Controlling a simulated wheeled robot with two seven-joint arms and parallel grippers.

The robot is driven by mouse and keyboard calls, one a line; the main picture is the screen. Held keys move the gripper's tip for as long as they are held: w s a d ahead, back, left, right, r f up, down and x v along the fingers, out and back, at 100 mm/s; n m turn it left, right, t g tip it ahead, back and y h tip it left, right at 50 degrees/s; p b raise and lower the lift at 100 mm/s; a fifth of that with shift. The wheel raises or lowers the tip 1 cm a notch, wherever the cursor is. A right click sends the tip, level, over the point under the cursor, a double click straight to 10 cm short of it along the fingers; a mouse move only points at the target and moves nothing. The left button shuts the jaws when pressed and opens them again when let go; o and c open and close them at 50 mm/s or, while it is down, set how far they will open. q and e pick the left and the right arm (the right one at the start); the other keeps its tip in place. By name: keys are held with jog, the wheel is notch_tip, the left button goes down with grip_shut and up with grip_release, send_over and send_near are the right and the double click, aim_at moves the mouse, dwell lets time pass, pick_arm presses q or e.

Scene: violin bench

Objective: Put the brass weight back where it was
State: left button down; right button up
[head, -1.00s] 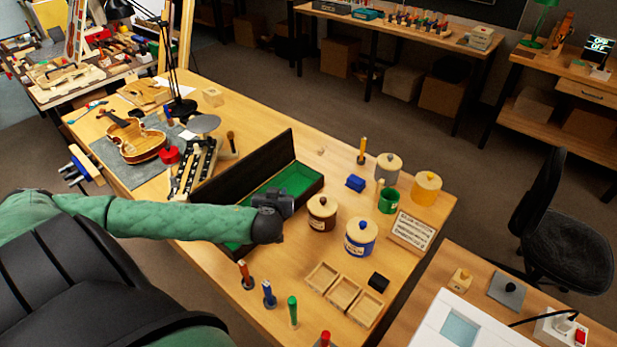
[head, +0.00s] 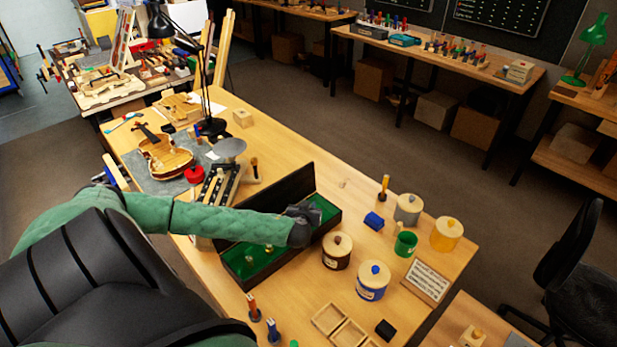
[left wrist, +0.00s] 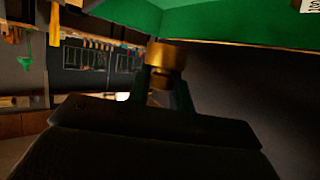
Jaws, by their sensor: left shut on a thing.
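The brass weight (left wrist: 166,58) is a small golden cylinder in the left wrist view, held between the fingertips of my left gripper (left wrist: 163,85). In the head view my left gripper (head: 312,214) is over the right part of a long black case (head: 262,286) lined in green. The weight itself is hidden there, and I cannot tell its height above the lining. Small brass pieces (head: 249,257) stand in the left part of the case. My forearm crosses the case and hides its middle. My right gripper is not in view.
A brown jar (head: 337,253) and a blue jar (head: 373,282) stand close to the right of the case. A blue block (head: 374,221) and a green mug (head: 405,243) are farther right. A violin (head: 166,157) lies at the back left. Wooden trays (head: 330,318) are in front.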

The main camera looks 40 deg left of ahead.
pick_arm(q)
jog(key=shift+w+a+f, duration=0.35)
jog(key=shift+w+a, duration=0.1)
jog(key=shift+f+p, duration=0.15)
jog(key=shift+p, duration=0.25)
jog(key=shift+w+f+p, duration=0.1)
jog(key=shift+f+p, duration=0.2)
jog(key=shift+p, duration=0.05)
notch_tip(320, 180, down, 2)
jog(key=shift+f+p, duration=0.1)
jog(key=shift+p, duration=0.6)
jog(key=shift+f, duration=0.5)
jog(key=shift+f+b, duration=0.35)
jog(key=shift+f, duration=0.05)
jog(key=shift+f+b, duration=0.25)
jog(key=shift+b, duration=0.1)
